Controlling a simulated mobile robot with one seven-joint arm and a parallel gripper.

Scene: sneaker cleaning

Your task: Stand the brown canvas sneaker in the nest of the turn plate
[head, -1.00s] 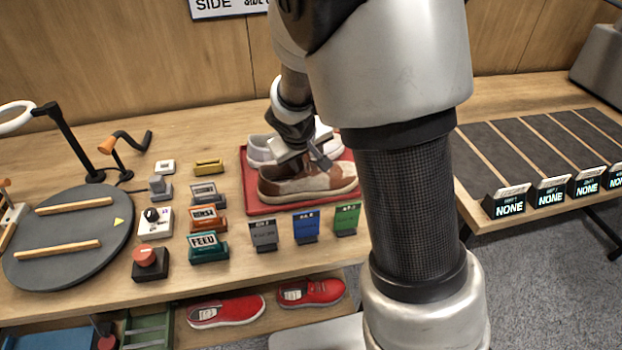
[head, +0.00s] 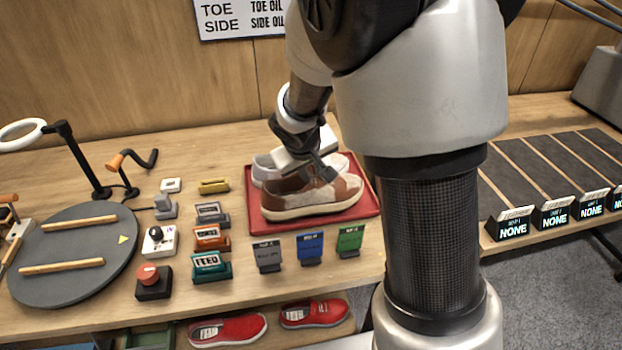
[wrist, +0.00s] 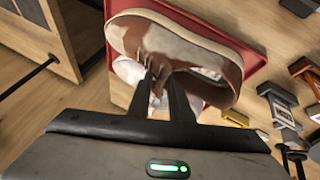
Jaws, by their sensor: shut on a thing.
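The brown canvas sneaker (head: 312,196), brown with pale patches and a light sole, is at the red tray in the head view. It also shows in the wrist view (wrist: 182,45). My gripper (head: 318,168) is shut on its upper part from above; in the wrist view both fingers (wrist: 166,90) reach the lacing area. I cannot tell whether the sole touches the tray. The turn plate (head: 75,247) is a dark round disc at the left, with two wooden bars (head: 62,266) across it and a yellow arrow mark. The space between the bars is empty.
A white sneaker (head: 262,170) sits behind in the red tray (head: 368,205). Coloured cards, small labelled blocks and a red-knobbed box (head: 152,281) stand between tray and plate. A lamp (head: 85,165) rises behind the plate. Red shoes (head: 228,330) lie on a lower shelf.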

